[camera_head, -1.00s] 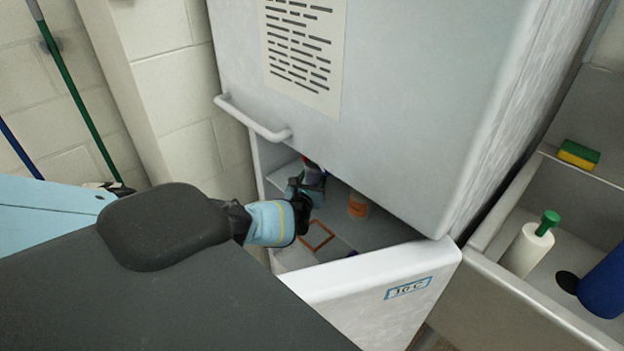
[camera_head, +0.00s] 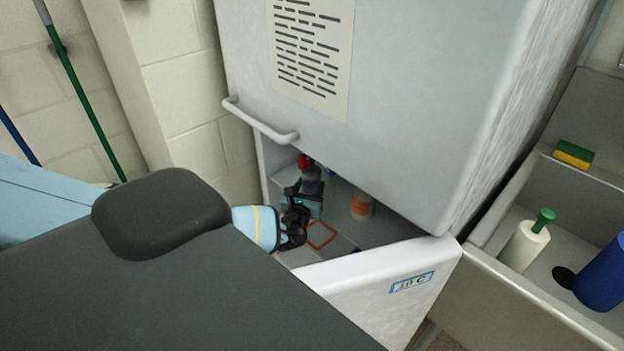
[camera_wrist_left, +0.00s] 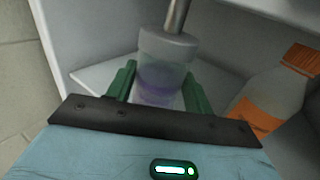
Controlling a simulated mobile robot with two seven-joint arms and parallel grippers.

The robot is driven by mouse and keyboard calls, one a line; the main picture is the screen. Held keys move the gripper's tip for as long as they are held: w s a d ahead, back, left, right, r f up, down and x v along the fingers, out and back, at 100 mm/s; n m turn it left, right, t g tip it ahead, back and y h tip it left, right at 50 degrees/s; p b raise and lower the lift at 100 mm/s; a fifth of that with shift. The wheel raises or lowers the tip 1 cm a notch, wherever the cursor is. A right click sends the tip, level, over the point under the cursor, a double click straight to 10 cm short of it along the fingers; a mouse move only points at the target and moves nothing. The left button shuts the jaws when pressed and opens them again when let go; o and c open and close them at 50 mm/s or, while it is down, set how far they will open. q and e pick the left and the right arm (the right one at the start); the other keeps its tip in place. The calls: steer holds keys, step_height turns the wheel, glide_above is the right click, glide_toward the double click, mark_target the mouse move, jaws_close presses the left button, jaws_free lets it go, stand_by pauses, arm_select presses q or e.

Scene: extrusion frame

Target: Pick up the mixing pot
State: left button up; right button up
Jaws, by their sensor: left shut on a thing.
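The mixing pot (camera_wrist_left: 164,78) is a clear cylinder with purple liquid low in it and a metal rod rising from its top. In the left wrist view it sits between the green fingers of my left gripper (camera_wrist_left: 158,92), which is shut on it. In the head view my left gripper (camera_head: 307,203) reaches into the open cabinet, and the pot (camera_head: 312,180) is partly hidden behind it. A red part shows above the pot there. Whether the pot is clear of the shelf cannot be told. My right gripper is not in view.
An orange-labelled bottle (camera_head: 362,206) stands right of the pot, close by in the wrist view. An orange square outline (camera_head: 321,235) marks the shelf. The cabinet's door (camera_head: 385,285) and handle (camera_head: 258,122) border the opening. A sink (camera_head: 500,268) is at right.

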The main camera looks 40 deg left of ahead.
arm_select(q)
steer(key=v, duration=1)
steer(key=shift+s+d, duration=0.1)
steer(key=shift+s, duration=0.05)
